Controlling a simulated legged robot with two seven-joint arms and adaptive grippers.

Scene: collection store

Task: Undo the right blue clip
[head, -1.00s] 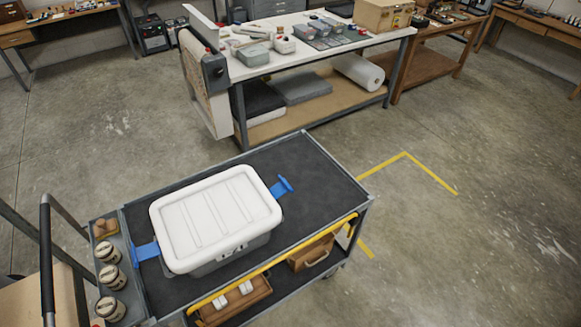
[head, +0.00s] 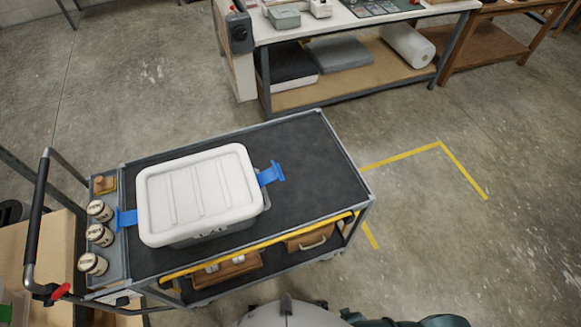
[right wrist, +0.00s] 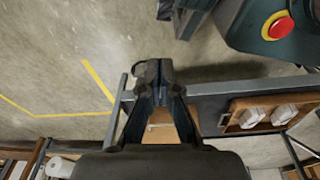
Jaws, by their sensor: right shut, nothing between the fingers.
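The right blue clip (head: 270,174) sticks out from the right end of a grey box with a white lid (head: 198,190). It lies flared outward from the box wall, over the dark cart top. The left blue clip (head: 126,219) sticks out in the same way at the box's left end. The lid sits on the box. My right gripper (right wrist: 153,72) shows in the right wrist view with its fingertips together and empty, near the cart's edge and away from the clip. My left gripper is in neither current view.
The box stands on a cart with a dark top (head: 318,165) and a yellow rail (head: 260,246). Several labelled jars (head: 99,235) stand at the cart's left end. Wooden cases (head: 312,238) lie on the lower shelf. The cart top right of the box is clear. A workbench (head: 350,25) stands behind.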

